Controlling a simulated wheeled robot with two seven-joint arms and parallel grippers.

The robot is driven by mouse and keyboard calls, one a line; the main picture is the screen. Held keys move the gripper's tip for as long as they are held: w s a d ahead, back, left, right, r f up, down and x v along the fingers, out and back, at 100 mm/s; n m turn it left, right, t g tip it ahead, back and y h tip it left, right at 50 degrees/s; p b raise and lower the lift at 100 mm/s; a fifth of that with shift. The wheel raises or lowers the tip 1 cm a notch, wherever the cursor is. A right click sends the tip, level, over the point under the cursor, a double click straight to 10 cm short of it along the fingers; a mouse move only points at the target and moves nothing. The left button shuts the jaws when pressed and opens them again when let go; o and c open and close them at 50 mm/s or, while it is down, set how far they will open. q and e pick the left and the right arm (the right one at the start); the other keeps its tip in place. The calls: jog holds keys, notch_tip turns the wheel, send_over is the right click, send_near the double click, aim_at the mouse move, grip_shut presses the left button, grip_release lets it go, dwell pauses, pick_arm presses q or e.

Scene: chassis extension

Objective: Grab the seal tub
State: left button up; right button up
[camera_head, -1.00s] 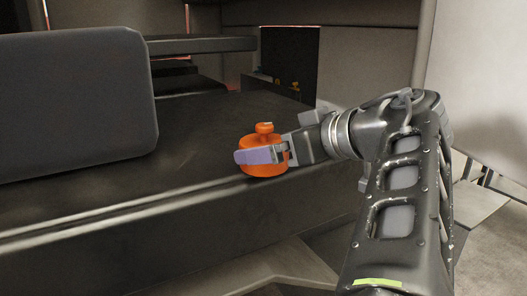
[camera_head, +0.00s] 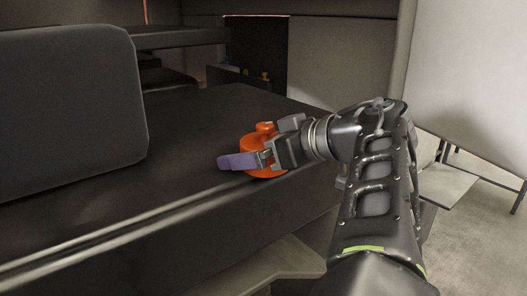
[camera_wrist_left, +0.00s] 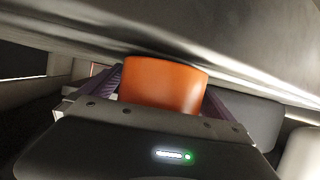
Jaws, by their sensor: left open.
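The seal tub is an orange round tub with a small knob on top (camera_head: 253,144), standing near the front edge of the dark worktop in the head view. In the left wrist view the tub (camera_wrist_left: 163,84) sits between the two purple fingers. My left gripper (camera_head: 240,158) is open around it. One purple finger crosses the tub's near side and its tip reaches past the tub to the left. The other finger is hidden behind the tub in the head view. I cannot tell whether the fingers touch the tub. My right gripper is not in view.
A large dark rounded panel (camera_head: 70,110) stands on the worktop at the left. The worktop (camera_head: 190,130) is bare between panel and tub. A ledge (camera_head: 180,38) runs behind. A pale panel (camera_head: 470,80) and open floor lie to the right.

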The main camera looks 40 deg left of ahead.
pick_arm(q)
jog(key=c, duration=1.5)
